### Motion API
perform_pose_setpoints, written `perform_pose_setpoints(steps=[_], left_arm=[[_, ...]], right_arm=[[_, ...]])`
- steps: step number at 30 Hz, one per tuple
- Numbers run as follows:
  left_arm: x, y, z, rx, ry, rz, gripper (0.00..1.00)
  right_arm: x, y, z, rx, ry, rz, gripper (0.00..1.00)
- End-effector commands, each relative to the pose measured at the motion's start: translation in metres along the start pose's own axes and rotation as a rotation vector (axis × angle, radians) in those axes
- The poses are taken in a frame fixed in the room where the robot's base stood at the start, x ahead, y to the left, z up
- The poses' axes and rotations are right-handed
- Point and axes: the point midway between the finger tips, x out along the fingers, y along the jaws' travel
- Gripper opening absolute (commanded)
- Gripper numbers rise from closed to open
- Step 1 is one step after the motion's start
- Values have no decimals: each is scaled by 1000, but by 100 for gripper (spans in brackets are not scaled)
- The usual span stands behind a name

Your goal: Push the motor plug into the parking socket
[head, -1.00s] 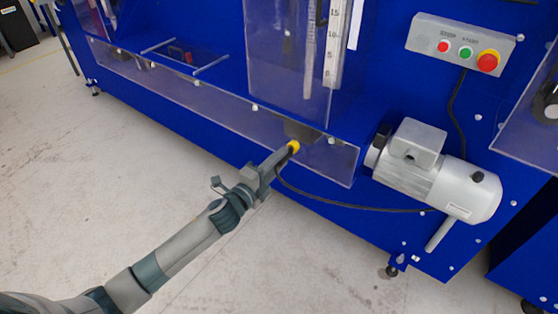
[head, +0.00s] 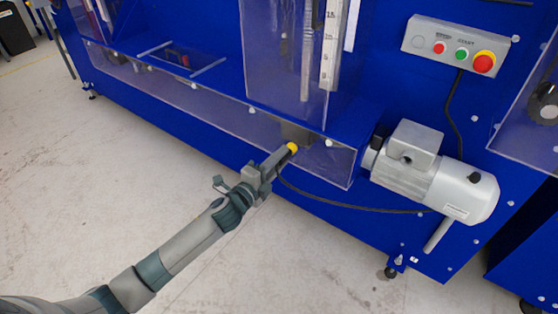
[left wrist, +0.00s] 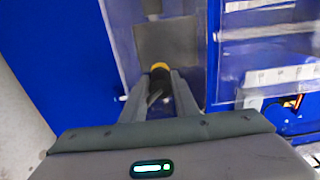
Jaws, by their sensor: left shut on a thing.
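The motor plug (head: 292,148) shows as a yellow-ringed end beyond the fingertips of my left gripper (head: 277,160). In the left wrist view, the plug (left wrist: 160,78) has a black body and a yellow ring, and the fingers of my left gripper (left wrist: 160,98) are shut on it. It points at a grey box (head: 296,132) under the machine's ledge, which shows as a grey face (left wrist: 168,45) in the left wrist view. I cannot tell whether this box is the parking socket, or whether the plug touches it. My right gripper is out of view.
A clear panel (head: 215,105) runs along the blue machine's lower front, close to the plug. A silver motor (head: 430,180) stands at the right, with a black cable (head: 350,207) hanging from it towards my left gripper. A button box (head: 462,44) sits above. The floor is clear.

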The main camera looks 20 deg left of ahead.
Motion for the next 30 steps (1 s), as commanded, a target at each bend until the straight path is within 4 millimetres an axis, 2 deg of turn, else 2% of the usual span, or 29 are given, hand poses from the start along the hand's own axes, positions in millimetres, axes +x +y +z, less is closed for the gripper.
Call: perform_pose_setpoints(steps=[8,9,11,12,30], left_arm=[[5,0,0,0,0,0,0],[5,0,0,0,0,0,32],[5,0,0,0,0,0,46],[5,0,0,0,0,0,49],[4,0,0,0,0,1,49]], right_arm=[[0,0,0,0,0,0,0],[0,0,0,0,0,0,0],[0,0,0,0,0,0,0],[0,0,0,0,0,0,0],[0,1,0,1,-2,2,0]])
